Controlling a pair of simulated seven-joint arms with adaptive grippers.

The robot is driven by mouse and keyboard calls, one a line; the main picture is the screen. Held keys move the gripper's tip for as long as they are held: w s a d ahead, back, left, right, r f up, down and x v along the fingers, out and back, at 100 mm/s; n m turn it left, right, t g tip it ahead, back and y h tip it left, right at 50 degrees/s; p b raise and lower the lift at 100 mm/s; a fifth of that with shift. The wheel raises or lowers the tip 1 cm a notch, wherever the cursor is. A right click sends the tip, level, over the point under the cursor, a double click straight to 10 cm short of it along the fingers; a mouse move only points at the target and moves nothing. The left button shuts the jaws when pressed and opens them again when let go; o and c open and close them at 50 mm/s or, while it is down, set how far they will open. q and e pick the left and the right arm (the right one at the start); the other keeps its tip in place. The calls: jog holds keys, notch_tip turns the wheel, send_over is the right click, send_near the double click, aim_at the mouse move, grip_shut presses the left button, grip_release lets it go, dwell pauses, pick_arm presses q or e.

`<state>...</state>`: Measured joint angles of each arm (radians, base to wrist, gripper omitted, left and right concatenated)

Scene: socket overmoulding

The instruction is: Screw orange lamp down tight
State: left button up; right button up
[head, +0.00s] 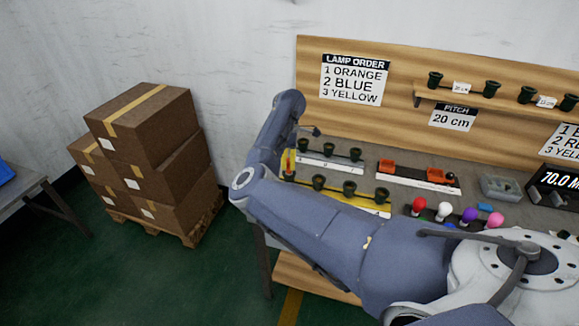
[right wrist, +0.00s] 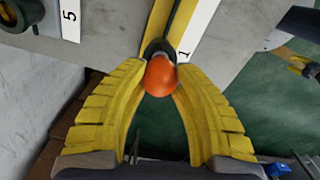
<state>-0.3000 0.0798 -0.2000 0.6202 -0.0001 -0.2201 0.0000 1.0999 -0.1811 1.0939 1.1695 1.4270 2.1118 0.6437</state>
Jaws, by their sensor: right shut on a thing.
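The orange lamp (right wrist: 161,78) sits between the two yellow fingers of my right gripper (right wrist: 160,70), which is shut on it. The lamp is at the mouth of a dark socket (right wrist: 157,47) beside a white label marked 1. How deep it sits in the socket cannot be told. In the head view my right gripper (head: 289,163) shows small at the left end of the yellow-edged strip, partly hidden by my arm. My left gripper is not in view.
More dark sockets (head: 350,188) stand along the front strip, and others on the strip behind. A sign (head: 354,80) lists the lamp order.

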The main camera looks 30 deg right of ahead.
jog(key=shift+m, duration=0.6)
jog(key=shift+m, duration=0.5)
jog(key=o, duration=0.6)
jog(key=shift+m, duration=0.3)
jog(key=o, duration=0.4)
jog(key=shift+o, duration=0.2)
